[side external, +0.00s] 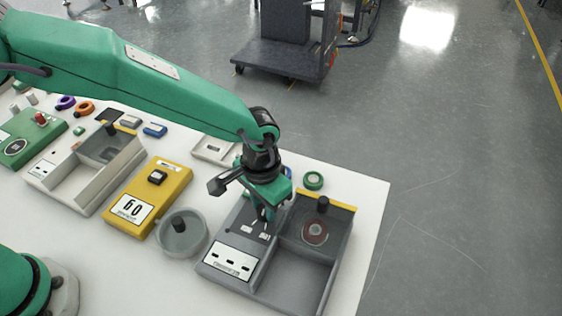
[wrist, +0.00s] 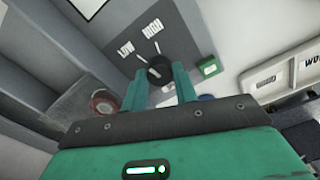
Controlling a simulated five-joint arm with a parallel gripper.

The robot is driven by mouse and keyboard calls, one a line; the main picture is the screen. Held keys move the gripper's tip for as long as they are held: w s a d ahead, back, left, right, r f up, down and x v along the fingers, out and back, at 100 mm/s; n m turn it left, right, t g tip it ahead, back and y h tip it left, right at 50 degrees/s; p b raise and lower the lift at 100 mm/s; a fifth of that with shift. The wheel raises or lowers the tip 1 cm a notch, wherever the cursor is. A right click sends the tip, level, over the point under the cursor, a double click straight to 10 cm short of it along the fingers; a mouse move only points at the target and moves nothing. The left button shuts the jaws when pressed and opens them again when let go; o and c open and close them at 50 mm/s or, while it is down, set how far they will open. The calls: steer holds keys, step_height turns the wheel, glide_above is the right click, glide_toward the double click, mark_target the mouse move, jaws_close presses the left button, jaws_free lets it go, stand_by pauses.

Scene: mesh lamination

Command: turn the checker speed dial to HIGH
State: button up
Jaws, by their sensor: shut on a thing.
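The grey checker (side external: 236,229) stands at the right front of the white table. In the wrist view, its dark panel (wrist: 188,42) carries a round black speed dial (wrist: 156,65). The LOW label (wrist: 125,48) and the HIGH label (wrist: 152,28) are beside the dial, each with a white tick. My gripper (wrist: 159,74) is shut on the dial, with one finger on each side of it. I cannot clearly tell which label the dial's pointer faces. In the side view my gripper (side external: 265,214) reaches down onto the checker, and its fingers hide the dial.
The checker's clear-walled chamber (side external: 342,237) holds a reddish disc (side external: 315,232), right of my gripper. A round grey dish (side external: 180,246) and a yellow scale-like box (side external: 172,183) stand to the left. The table's right edge is close.

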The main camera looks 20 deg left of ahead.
mark_target(264, 209)
steer(key=m, duration=0.4)
steer(key=shift+m, duration=0.3)
steer(key=m, duration=0.4)
steer(key=shift+r+m, duration=0.1)
steer(key=shift+m, duration=0.3)
steer(key=o, duration=1)
steer(key=shift+c, duration=0.2)
steer(key=shift+r, duration=3.9)
